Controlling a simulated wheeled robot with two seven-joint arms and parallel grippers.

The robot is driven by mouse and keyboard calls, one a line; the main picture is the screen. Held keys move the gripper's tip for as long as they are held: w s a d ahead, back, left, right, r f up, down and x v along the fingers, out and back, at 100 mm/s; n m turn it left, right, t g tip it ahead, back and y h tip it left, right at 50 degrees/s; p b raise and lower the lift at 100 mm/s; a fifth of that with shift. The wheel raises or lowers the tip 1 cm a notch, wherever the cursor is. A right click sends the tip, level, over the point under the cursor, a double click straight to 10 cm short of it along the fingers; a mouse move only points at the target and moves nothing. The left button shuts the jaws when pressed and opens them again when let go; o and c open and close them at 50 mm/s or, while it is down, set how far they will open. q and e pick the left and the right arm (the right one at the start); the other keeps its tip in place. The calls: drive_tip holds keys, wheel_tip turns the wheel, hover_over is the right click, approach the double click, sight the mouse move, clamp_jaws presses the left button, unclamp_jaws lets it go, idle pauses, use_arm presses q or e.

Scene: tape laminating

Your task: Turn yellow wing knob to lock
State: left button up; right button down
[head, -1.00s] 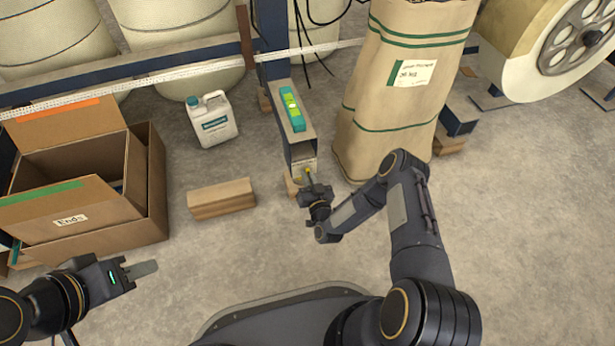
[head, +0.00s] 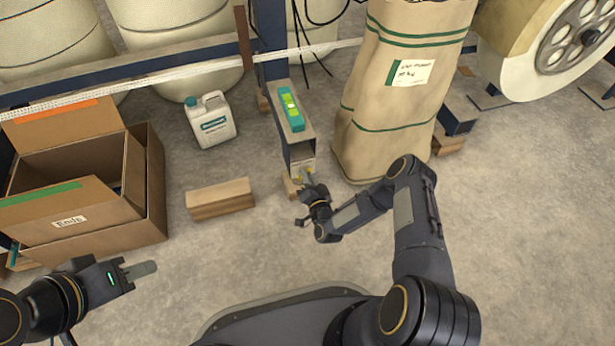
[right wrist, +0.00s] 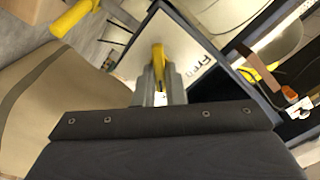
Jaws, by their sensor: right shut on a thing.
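The yellow wing knob (right wrist: 158,55) is on the white labelled end plate (right wrist: 190,50) of the dark beam. In the right wrist view it stands between the fingertips of my right gripper (right wrist: 160,85), which is shut on it. In the head view my right gripper (head: 307,178) is at the front end of the beam, and its fingers mostly hide the knob. My left gripper (head: 142,270) hangs above the floor at lower left, away from the beam. Its fingers overlap in this view, so I cannot tell whether they are apart.
A green level (head: 291,109) lies on the beam (head: 300,142). A large paper sack (head: 400,110) stands close on its right. A wooden block (head: 221,199), white jug (head: 212,122) and cardboard boxes (head: 70,221) are to the left. The front floor is clear.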

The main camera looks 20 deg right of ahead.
drive_tip(key=shift+f, duration=0.1)
drive_tip(key=c, duration=1.5)
unclamp_jaws()
drive_tip(key=s+p, duration=0.3)
drive_tip(key=s, duration=0.5)
drive_tip(key=shift+d, duration=0.15)
